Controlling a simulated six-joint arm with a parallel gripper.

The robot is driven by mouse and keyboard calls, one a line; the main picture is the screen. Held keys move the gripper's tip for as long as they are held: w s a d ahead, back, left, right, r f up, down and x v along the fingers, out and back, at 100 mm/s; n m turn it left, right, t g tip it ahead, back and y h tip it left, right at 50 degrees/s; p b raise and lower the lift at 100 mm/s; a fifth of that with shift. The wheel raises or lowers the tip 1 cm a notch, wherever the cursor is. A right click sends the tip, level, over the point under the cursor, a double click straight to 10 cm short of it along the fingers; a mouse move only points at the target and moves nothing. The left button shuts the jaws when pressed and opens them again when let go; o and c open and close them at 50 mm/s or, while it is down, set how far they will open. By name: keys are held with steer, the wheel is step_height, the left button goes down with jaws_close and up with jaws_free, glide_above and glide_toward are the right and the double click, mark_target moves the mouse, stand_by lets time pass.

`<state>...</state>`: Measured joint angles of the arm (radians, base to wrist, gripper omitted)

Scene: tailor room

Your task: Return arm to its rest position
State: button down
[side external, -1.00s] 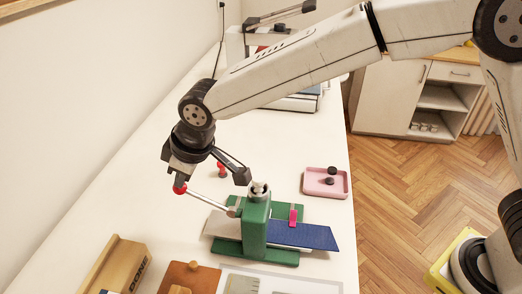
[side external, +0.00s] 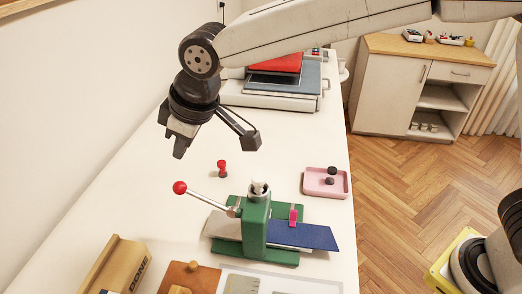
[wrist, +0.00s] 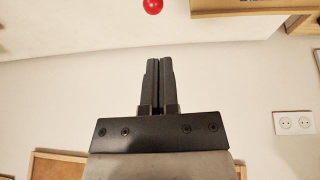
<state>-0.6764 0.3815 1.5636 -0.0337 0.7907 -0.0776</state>
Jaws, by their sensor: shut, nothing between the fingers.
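My gripper (side external: 178,152) is shut and empty. It hangs in the air above the white table (side external: 120,215), up and to the left of the green press (side external: 256,232). In the wrist view my gripper (wrist: 159,62) shows its two dark fingers together, with nothing between them. The press has a metal lever with a red ball knob (side external: 180,187), which lies below my fingertips and apart from them. A red ball also shows at the top of the wrist view (wrist: 153,6).
A blue strip (side external: 305,236) lies through the press. A pink tray (side external: 325,183) with dark round pieces is at right. A small red-topped item (side external: 222,168) stands behind the press. A wooden box (side external: 115,265) is at front left, and a flat machine (side external: 270,92) at the back. The wall is close on the left.

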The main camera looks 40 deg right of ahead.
stand_by(0.3)
steer(key=s+d+f+m+h, duration=0.15)
steer(key=d+f, duration=0.25)
steer(key=d, duration=0.6)
steer(key=s+d+f+m, duration=0.1)
steer(key=d+f+m, duration=0.25)
steer(key=d, duration=0.75)
steer(key=s+d+f+m+g+h, duration=0.1)
steer(key=s+d+f+m, duration=0.2)
steer(key=s+d+f, duration=0.4)
steer(key=s+d, duration=0.5)
steer(key=shift+d+f+m, duration=0.2)
steer(key=shift+d+m, duration=0.2)
